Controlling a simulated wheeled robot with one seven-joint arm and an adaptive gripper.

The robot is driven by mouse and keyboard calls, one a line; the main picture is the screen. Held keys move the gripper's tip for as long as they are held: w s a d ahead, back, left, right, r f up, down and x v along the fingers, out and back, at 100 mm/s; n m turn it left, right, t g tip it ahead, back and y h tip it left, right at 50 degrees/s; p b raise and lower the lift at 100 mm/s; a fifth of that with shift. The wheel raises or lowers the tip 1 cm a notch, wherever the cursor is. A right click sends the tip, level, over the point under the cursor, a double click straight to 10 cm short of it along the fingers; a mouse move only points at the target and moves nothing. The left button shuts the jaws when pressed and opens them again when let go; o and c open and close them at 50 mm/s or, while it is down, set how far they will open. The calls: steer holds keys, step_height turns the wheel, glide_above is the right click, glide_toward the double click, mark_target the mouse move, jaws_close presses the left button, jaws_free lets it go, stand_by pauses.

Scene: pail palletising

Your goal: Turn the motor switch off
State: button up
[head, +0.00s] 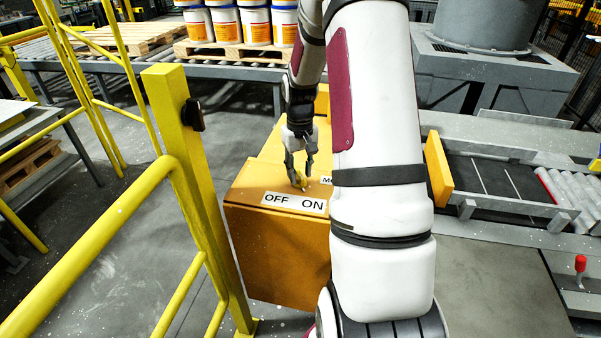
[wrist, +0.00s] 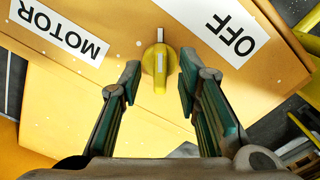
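The motor switch is a yellow rotary knob (wrist: 160,68) with a white line on it, on the sloped top of an orange box (head: 270,250). In the wrist view its line runs upright in the picture, toward a small white tick mark above it. In the head view the knob (head: 299,181) is partly hidden by my gripper (head: 298,166); an "OFF ON" label (head: 294,202) lies just nearer. My gripper (wrist: 159,80) is open, its fingers on either side of the knob with gaps.
A yellow post and railing (head: 190,170) stand left of the box. A conveyor with a yellow plate (head: 438,170) runs at right. Pails on a pallet (head: 240,55) stand on a roller conveyor at the back. Grey floor shows left of the box.

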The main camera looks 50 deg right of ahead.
steer(key=shift+f, duration=0.6)
jaws_close()
